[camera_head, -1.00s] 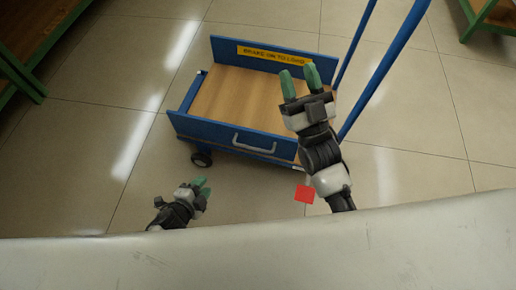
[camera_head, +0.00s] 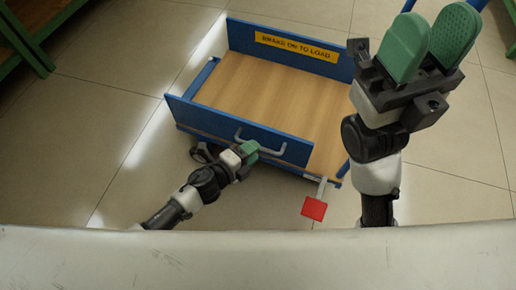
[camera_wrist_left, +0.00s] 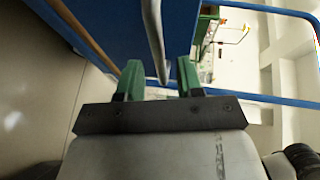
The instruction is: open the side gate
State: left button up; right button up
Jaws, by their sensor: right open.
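The blue side gate (camera_head: 210,119) stands upright along the near side of the cart, with a grey bar handle (camera_head: 292,151) on its outer face. Its right end stops short of the deck's right end. My left gripper (camera_head: 250,150) is at the handle's left part in the head view. In the left wrist view, its green fingers (camera_wrist_left: 158,80) are apart, with the handle (camera_wrist_left: 154,35) running down towards the gap between them. I cannot tell if they touch it. My right gripper (camera_head: 432,30) is open and empty, raised over the right side of the cart.
The cart has a wooden deck (camera_head: 270,95) and a blue far panel with a yellow "BRAKE ON TO LOAD" label (camera_head: 296,47). A red pedal (camera_head: 314,208) sticks out low at the near right. Green-framed shelving (camera_head: 25,40) stands at left. The floor left of the cart is clear.

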pick_arm(q)
jog(key=shift+b+x, duration=0.35)
jog(key=shift+x, duration=1.05)
jog(key=shift+c, duration=0.5)
grip_shut()
